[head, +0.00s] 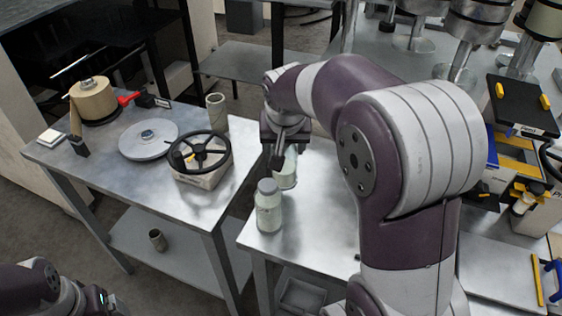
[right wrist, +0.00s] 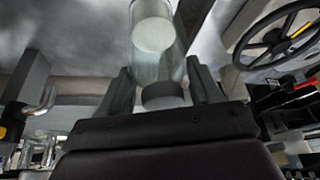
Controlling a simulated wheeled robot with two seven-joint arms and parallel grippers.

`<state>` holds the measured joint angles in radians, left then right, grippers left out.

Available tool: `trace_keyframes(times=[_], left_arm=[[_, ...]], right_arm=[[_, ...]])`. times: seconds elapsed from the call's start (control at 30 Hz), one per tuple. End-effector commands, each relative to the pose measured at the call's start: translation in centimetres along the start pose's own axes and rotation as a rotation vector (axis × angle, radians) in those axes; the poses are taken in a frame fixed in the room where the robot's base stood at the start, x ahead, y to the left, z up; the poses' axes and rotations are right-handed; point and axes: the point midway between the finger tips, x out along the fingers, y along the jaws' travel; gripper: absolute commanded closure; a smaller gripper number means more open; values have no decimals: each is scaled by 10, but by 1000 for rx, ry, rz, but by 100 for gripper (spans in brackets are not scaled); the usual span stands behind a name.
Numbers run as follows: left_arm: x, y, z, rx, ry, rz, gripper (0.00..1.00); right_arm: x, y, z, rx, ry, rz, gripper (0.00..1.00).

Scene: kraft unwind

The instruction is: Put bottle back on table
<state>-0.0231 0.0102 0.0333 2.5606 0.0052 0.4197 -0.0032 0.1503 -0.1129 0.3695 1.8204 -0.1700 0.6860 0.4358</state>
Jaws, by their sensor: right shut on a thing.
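My right gripper (head: 280,152) points down over the middle metal table (head: 318,215) and is shut on a clear bottle (head: 288,172) with pale contents. In the right wrist view the grey cap of this bottle (right wrist: 155,45) sits between the fingers of the gripper (right wrist: 161,85). In the head view the held bottle is partly hidden by the gripper and by a second similar bottle (head: 268,212). I cannot tell whether its base touches the table. The second bottle stands upright near the table's left front edge.
The left table (head: 120,178) holds a black handwheel (head: 200,152) on a box, a grey disc (head: 148,139), a kraft roll (head: 93,100) and a cup (head: 216,110). A gap separates the two tables.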

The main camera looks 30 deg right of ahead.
Motion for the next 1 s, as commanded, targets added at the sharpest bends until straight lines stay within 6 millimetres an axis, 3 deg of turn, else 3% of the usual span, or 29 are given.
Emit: trace_keyframes(times=[0.1, 0.2, 0.5, 0.53, 0.6, 0.87, 1.0], left_arm=[[4, 0, 0, 0, 0, 0, 12], [5, 0, 0, 0, 0, 0, 12], [7, 0, 0, 0, 0, 0, 12], [6, 0, 0, 0, 0, 0, 12], [6, 0, 0, 0, 0, 0, 12], [5, 0, 0, 0, 0, 0, 12], [2, 0, 0, 0, 0, 0, 12]], right_arm=[[23, 1, 10, -1, -4, 1, 100], [34, 1, 14, -1, -1, 0, 100], [37, 1, 16, 0, -1, 0, 100], [36, 1, 16, 0, -2, 0, 27], [36, 1, 16, 0, -2, 0, 9], [35, 1, 15, 0, -1, 0, 9], [19, 0, 13, -1, 3, -1, 9]])
